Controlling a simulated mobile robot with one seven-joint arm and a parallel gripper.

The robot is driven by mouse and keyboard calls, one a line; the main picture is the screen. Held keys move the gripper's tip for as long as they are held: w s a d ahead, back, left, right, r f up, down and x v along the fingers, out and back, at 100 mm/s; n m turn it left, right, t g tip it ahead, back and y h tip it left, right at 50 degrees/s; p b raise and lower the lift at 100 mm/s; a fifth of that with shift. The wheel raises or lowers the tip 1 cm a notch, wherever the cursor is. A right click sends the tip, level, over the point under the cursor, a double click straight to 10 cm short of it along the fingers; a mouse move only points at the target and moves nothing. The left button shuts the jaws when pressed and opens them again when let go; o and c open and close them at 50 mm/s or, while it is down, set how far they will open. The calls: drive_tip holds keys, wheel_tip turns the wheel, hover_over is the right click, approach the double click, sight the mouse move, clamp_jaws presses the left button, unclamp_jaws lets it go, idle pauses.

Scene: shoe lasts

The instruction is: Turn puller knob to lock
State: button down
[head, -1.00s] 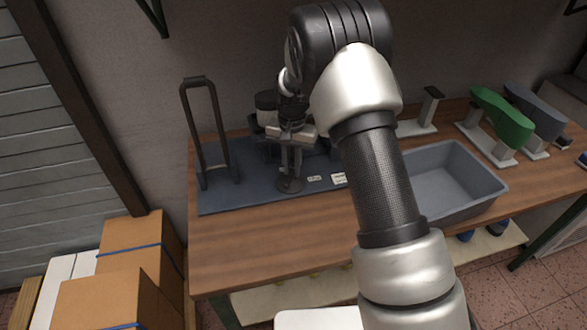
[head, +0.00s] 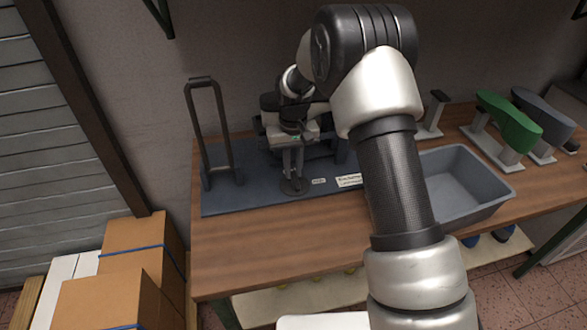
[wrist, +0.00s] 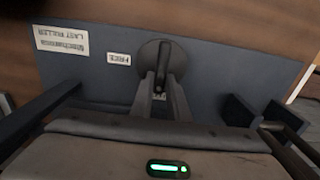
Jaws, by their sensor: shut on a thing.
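The puller knob is a dark round disc with a raised grip bar, low on the blue-grey puller base (head: 225,203). The knob (head: 295,190) shows in the head view under my gripper (head: 293,172). In the wrist view the knob (wrist: 147,54) is at the top middle, and its bar lies nearly upright in the picture. My gripper (wrist: 161,84) is shut on the bar, with its fingers partly hiding it. A small label reading FREE (wrist: 118,59) is beside the knob. A larger LAST PULLER label (wrist: 62,40) is farther left. No lock label is visible.
A tall dark frame (head: 191,125) stands on the base left of my gripper. A grey bin (head: 490,205) is to the right, with a green shoe last (head: 508,122) behind it. The wooden bench front (head: 270,245) is clear. Cardboard boxes (head: 135,245) stand lower left.

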sight(293, 173)
drive_tip(key=shift+r, duration=0.1)
drive_tip(key=c, duration=1.7)
unclamp_jaws()
wheel_tip(293, 173, up, 17)
drive_tip(key=shift+r+p, duration=0.2)
drive_tip(key=shift+p, duration=0.35)
